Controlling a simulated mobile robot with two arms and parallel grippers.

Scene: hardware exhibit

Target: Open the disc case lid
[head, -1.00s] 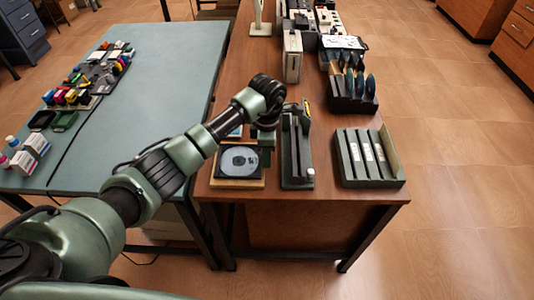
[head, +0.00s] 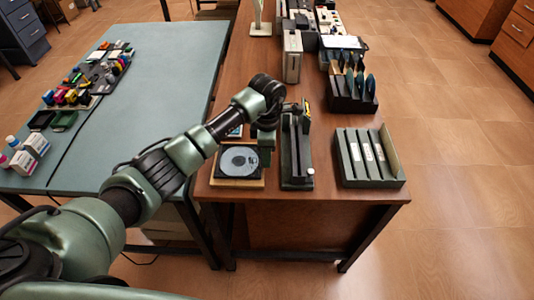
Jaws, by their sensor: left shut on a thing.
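The disc case (head: 240,160) is a dark, square, flat case with a grey disc showing in it. It lies on a light wooden base near the front left corner of the brown table. My left gripper (head: 265,148) points down at the right edge of the case and is shut on the disc case lid. Its fingertips are small and partly hidden by my wrist, so the exact grip is hard to see. The lid looks flat or nearly flat. My right gripper is not in view.
A dark upright device (head: 297,150) stands close to the right of my left gripper. A box of grey binders (head: 368,158) is farther right. A dark rack with blue discs (head: 352,92) stands behind. The green table (head: 140,110) has free room in the middle.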

